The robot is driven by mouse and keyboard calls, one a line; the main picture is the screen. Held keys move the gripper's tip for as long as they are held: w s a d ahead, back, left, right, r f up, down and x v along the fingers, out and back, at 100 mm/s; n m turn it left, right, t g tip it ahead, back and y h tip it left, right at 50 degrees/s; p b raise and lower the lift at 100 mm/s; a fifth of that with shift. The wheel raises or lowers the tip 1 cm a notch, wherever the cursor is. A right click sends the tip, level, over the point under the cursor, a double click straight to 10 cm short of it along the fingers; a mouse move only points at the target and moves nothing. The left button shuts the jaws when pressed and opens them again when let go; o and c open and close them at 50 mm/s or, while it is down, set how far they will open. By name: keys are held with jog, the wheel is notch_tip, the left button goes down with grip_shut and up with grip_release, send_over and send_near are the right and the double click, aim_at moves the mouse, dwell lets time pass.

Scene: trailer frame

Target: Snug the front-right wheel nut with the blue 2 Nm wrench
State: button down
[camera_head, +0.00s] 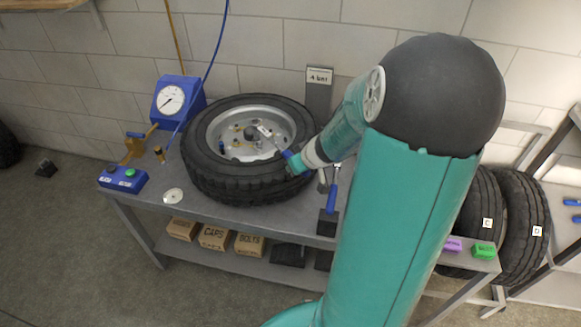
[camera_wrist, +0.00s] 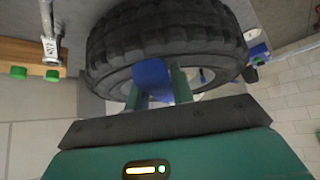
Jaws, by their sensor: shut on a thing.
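A black tyre (camera_head: 212,181) with a silver rim (camera_head: 220,128) lies flat on the grey bench; small nuts show inside the rim. My gripper (camera_head: 294,161) is over the right side of the wheel, shut on a blue-handled wrench (camera_head: 287,154). In the wrist view the blue handle (camera_wrist: 151,72) sits between my two green fingers (camera_wrist: 160,88), with the tyre (camera_wrist: 165,35) behind. The wrench reaches toward the rim's middle; I cannot tell whether its head is on a nut. A second blue-handled tool (camera_head: 331,199) stands at the bench's right, partly behind my arm.
A blue gauge box (camera_head: 188,97) stands at the back left. A blue button box (camera_head: 124,180) and a round silver disc (camera_head: 173,196) lie on the left. A sign post (camera_head: 318,96) reads about 4 bar. Tyres (camera_head: 521,220) stand at right.

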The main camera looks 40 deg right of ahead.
jog(key=w+d+n+g+y, duration=0.1)
jog(key=w+d+n+y, duration=0.2)
jog(key=d, duration=0.6)
jog(key=w+d+n+g+y, duration=0.1)
jog(key=w+d+n+y, duration=0.2)
jog(key=w+d+n, duration=0.2)
jog(key=d+n, duration=0.2)
jog(key=d, duration=0.2)
jog(key=shift+w+d+n+g, duration=0.15)
jog(key=shift+d+n+g, duration=0.15)
jog(key=shift+n+g, duration=0.1)
dwell(0.5)
jog(key=shift+a, duration=0.1)
dwell(1.6)
